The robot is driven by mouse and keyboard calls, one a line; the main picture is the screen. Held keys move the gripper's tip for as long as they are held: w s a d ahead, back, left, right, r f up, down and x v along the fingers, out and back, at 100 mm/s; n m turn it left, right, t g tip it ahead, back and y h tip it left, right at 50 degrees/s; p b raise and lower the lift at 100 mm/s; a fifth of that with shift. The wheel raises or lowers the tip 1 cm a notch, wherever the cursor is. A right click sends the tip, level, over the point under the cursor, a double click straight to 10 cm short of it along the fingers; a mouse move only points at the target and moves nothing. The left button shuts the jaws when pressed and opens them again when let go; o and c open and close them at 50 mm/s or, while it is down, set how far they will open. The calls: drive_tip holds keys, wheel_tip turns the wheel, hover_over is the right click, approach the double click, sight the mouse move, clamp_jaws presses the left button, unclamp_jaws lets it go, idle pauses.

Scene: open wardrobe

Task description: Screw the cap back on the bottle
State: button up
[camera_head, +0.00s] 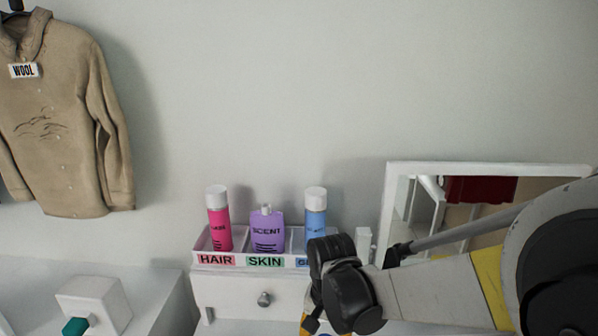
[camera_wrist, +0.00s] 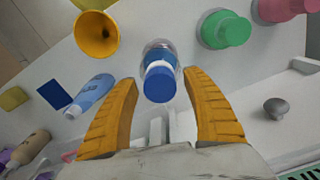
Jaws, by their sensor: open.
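In the wrist view, my gripper (camera_wrist: 165,88) has its two yellow ribbed fingers spread apart. A small clear bottle with a blue end (camera_wrist: 160,82) is between and slightly beyond the fingertips, with visible gaps on both sides. I cannot tell whether the blue end is a separate cap or how it is seated. Narrow whitish parts (camera_wrist: 157,130) show below it, nearer the palm.
In the head view, a labelled tray (camera_head: 215,259) holds several bottles, beside a mirror (camera_head: 390,190).

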drive_tip(key=n, duration=0.3)
drive_tip(key=shift+n, duration=0.4)
drive_tip(key=n, duration=0.3)
drive_tip(key=shift+n, duration=0.4)
drive_tip(key=n, duration=0.3)
drive_tip(key=shift+n, duration=0.4)
drive_tip(key=n, duration=0.3)
drive_tip(key=shift+n, duration=0.3)
drive_tip(key=shift+c, duration=0.2)
clamp_jaws()
